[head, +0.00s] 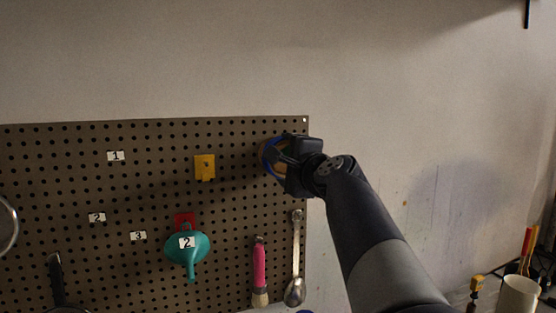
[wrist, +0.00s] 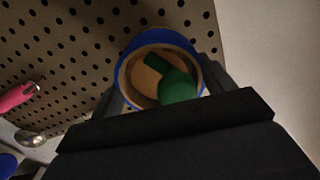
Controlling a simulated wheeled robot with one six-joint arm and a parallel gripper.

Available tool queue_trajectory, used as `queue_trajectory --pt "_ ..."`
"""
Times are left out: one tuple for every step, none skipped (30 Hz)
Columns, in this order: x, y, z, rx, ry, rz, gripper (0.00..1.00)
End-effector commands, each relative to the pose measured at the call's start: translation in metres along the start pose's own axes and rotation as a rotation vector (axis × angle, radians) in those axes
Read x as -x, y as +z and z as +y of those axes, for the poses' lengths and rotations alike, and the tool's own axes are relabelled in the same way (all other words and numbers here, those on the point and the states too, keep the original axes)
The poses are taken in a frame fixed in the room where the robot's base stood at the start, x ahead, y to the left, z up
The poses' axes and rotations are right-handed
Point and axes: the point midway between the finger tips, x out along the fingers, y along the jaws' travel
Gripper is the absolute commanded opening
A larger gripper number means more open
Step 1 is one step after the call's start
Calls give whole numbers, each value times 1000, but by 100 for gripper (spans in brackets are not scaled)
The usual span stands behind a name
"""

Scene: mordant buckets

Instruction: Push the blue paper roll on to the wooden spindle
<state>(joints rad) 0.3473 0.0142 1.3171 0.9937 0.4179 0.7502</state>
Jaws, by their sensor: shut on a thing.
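The blue paper roll (wrist: 160,36) is a blue ring with a tan inner wall, held between the two fingers of my gripper (wrist: 164,88) in the wrist view. Its open end faces the camera. A green piece with a rounded end (wrist: 178,87) and a short bar shows inside the opening. I cannot tell whether this is the spindle; no wooden rod is clearly visible. In the head view, my gripper (head: 288,158) is at the pegboard's upper right corner, with the roll's blue edge (head: 267,158) at its left side. The gripper hides most of the roll there.
Bare wall lies to the right. A white cup (head: 518,294) stands at the lower right.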

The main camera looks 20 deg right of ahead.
Motion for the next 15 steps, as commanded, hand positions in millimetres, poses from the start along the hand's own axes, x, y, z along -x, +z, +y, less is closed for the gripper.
queue_trajectory --pt "-2 0 0 0 0 0 53" --pt "-2 0 0 0 0 0 53" --pt "-3 0 0 0 0 0 53" --pt "-4 0 0 0 0 0 53" --pt "-5 0 0 0 0 0 53" --pt "-6 0 0 0 0 0 53" --pt "-7 0 0 0 0 0 53" --pt "-8 0 0 0 0 0 53" --pt "-8 0 0 0 0 0 53" --pt "-9 0 0 0 0 0 53" --pt "-10 0 0 0 0 0 53" --pt "-11 0 0 0 -1 0 53" --pt "-12 0 0 0 -1 0 53" --pt "-12 0 0 0 -1 0 53" --pt "-13 0 -1 0 -1 0 53"
